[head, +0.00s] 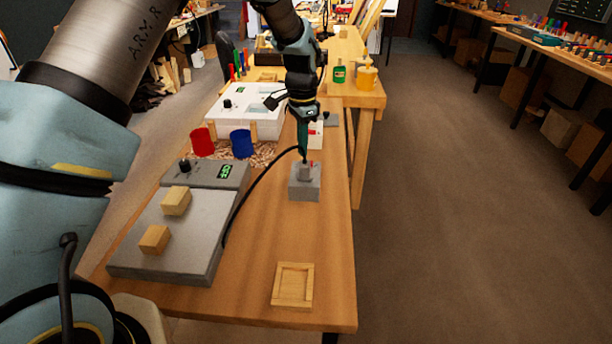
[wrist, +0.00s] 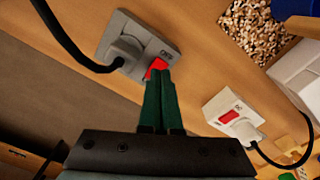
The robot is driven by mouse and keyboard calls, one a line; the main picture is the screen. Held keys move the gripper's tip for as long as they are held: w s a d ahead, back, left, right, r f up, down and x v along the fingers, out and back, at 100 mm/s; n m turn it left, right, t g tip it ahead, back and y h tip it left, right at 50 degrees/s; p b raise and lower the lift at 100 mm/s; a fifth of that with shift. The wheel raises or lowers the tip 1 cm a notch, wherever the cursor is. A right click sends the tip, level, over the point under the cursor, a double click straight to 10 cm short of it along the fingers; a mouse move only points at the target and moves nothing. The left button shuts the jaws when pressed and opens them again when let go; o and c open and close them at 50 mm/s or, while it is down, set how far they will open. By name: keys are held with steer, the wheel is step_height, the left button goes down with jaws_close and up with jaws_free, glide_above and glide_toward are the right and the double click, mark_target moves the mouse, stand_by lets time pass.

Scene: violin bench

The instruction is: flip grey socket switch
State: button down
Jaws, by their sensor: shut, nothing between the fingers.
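The grey socket (head: 304,190) sits on the wooden bench near its right edge, with a grey plug and black cable in it. In the wrist view the grey socket (wrist: 168,50) shows its red switch (wrist: 156,66) right at the tips of my gripper (wrist: 160,74). The green fingers are together and empty, and partly cover the switch. I cannot tell whether they touch it or which way it is tipped. In the head view my gripper (head: 304,155) points down over the socket.
A white socket (wrist: 233,105) with its own red switch and plug stands nearby. A grey plate (head: 185,240) with two wooden blocks lies left of the grey socket. A wooden tray (head: 280,300) is at the front. Red (head: 202,141) and blue (head: 241,143) cups stand behind.

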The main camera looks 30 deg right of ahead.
steer(key=shift+r+p, duration=1.25)
steer(key=shift+r, duration=0.9)
steer(key=w+a+r+n, duration=0.2)
steer(key=a+r+n, duration=0.15)
steer(key=a, duration=0.75)
steer(key=w+a+r+n, duration=0.25)
steer(key=a+n, duration=0.25)
steer(key=a, duration=0.7)
steer(key=s+a+n, duration=0.5)
steer(key=a, duration=0.5)
steer(key=s+a+r+n+t, duration=0.1)
steer(key=s+a+n, duration=0.3)
steer(key=a, duration=0.7)
steer(key=shift+s+r+n+t, duration=0.25)
steer(key=shift+s+n+t, duration=0.1)
steer(key=shift+s, duration=0.3)
steer(key=shift+a, duration=0.1)
